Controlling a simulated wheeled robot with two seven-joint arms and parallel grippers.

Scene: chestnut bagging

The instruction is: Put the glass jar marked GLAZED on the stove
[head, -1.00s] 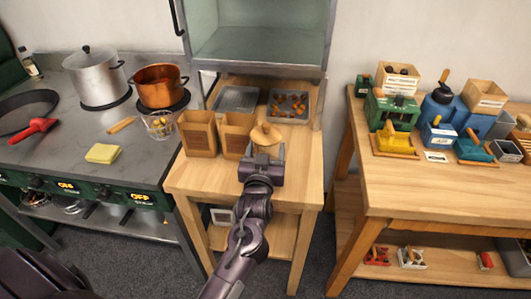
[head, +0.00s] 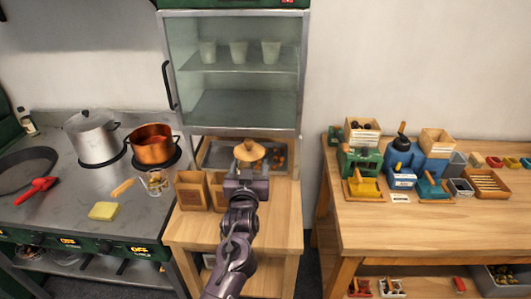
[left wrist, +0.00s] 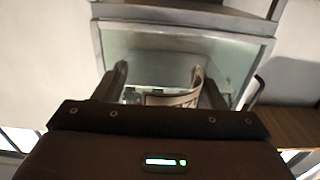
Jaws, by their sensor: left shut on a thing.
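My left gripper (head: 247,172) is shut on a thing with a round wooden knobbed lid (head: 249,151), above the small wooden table. The gripper hides the thing's body in the head view. In the left wrist view, a curved pale band with dark edges (left wrist: 172,98) shows between the fingers; I cannot read any marking on it. The stove (head: 62,215) is at the left, with its displays reading OFF. A clear glass container with brown pieces (head: 155,183) stands at its right edge. My right gripper is not in view.
A lidded silver pot (head: 93,138), a copper pot (head: 151,146), a dark pan (head: 25,168), a red-handled tool (head: 36,190) and a yellow sponge (head: 103,211) occupy the stove. A glass-fronted cabinet (head: 240,95) rises behind.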

